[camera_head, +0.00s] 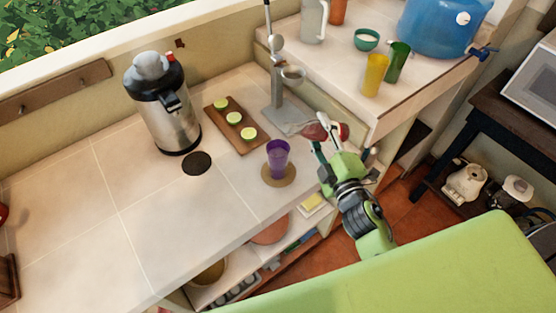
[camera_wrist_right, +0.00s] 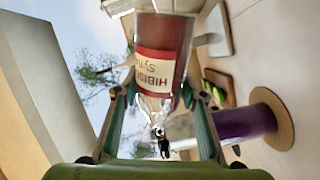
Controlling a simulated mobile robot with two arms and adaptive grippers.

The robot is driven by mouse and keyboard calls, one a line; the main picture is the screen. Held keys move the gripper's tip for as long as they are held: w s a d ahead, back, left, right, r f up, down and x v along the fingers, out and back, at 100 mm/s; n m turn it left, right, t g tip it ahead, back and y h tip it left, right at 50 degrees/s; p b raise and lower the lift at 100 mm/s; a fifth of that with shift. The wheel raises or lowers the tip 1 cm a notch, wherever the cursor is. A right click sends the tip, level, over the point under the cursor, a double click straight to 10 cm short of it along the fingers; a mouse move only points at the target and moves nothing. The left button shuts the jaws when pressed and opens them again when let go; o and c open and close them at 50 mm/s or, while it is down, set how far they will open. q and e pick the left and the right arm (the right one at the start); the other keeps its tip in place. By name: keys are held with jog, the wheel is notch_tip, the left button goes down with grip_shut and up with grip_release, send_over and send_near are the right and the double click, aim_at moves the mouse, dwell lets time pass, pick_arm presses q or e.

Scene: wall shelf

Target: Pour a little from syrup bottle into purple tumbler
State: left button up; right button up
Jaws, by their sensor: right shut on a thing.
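The syrup bottle (camera_head: 312,130) is clear with red contents and is held tilted, close to lying on its side, above the counter. In the right wrist view the bottle (camera_wrist_right: 165,50) shows a red and white label, and its clear neck points to the bottom of the picture. My right gripper (camera_head: 327,145) is shut on it. The purple tumbler (camera_head: 278,157) stands upright on a round coaster (camera_head: 279,178), left of and below the bottle in the head view. It also shows sideways in the right wrist view (camera_wrist_right: 240,121). My left gripper is out of view.
A board (camera_head: 225,117) with lime slices and a grey metal stand (camera_head: 280,115) are behind the tumbler. A steel airpot (camera_head: 170,120) stands further left. Yellow (camera_head: 375,75) and green cups (camera_head: 397,62) are on the right counter. The left counter is mostly clear.

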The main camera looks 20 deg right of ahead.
aim_at(302, 135)
jog(key=shift+a, duration=0.1)
jog(key=shift+a+m, duration=0.1)
jog(key=shift+m, duration=0.5)
jog(key=m, duration=0.1)
jog(key=a+m, duration=0.1)
jog(key=m, duration=0.2)
jog(key=shift+a+f, duration=0.35)
jog(key=a+m, duration=0.1)
jog(key=m, duration=0.1)
jog(key=a+m+p, duration=0.1)
jog(key=shift+a+r+m, duration=0.2)
jog(key=shift+a+m, duration=0.05)
jog(key=shift+m, duration=0.15)
jog(key=shift+a+m+p, duration=0.3)
jog(key=shift+a+m, duration=0.25)
jog(key=shift+m, duration=0.25)
jog(key=shift+f, duration=0.1)
